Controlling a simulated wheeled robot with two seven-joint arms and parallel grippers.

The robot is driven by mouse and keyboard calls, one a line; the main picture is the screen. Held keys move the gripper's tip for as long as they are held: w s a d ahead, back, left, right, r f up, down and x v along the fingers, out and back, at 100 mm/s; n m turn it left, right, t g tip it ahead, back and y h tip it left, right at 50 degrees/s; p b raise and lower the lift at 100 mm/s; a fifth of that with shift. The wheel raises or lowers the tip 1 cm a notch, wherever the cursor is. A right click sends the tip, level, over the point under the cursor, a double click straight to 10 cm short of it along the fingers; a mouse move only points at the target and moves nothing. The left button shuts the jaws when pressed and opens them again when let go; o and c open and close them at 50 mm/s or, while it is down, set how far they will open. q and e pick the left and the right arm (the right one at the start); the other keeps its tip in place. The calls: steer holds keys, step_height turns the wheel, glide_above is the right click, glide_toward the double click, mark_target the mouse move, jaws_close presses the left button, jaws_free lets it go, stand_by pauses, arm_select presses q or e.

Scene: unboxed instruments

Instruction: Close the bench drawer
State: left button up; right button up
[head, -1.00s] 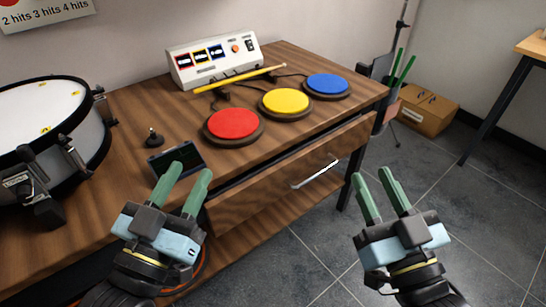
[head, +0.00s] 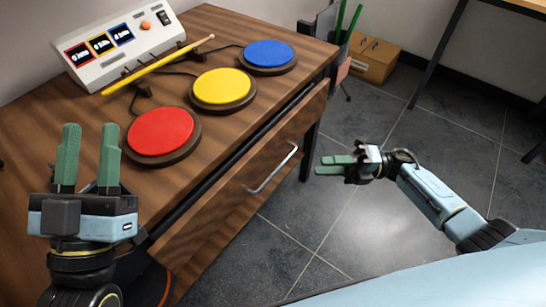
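The bench drawer (head: 228,204) has a wooden front with a silver bar handle (head: 272,170). It stands a little out from the wooden bench (head: 60,118), with a dark gap along its top edge. My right gripper (head: 322,165) is to the right of the handle, over the floor, apart from the drawer and pointing left toward it. Its green fingers look close together, but their gap is hard to judge.
Red (head: 160,132), yellow (head: 222,88) and blue (head: 268,55) pads sit on the bench near a white control box (head: 118,45) and a yellow drumstick (head: 155,68). A cardboard box (head: 372,60) stands behind on the floor. The tiled floor before the drawer is clear.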

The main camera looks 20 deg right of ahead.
mark_target(277, 168)
steer(key=x, duration=0.6)
steer(key=b+x, duration=0.1)
steer(key=x, duration=0.5)
steer(key=shift+s+a+f, duration=0.2)
steer(key=shift+a, duration=0.15)
arm_select(q)
steer(key=shift+s+a+r+t, duration=0.15)
steer(key=shift+s+r+t, duration=0.25)
steer(key=shift+r+t, duration=0.3)
steer(key=shift+f, duration=0.1)
steer(key=shift+f, duration=0.1)
arm_select(e)
jaws_close()
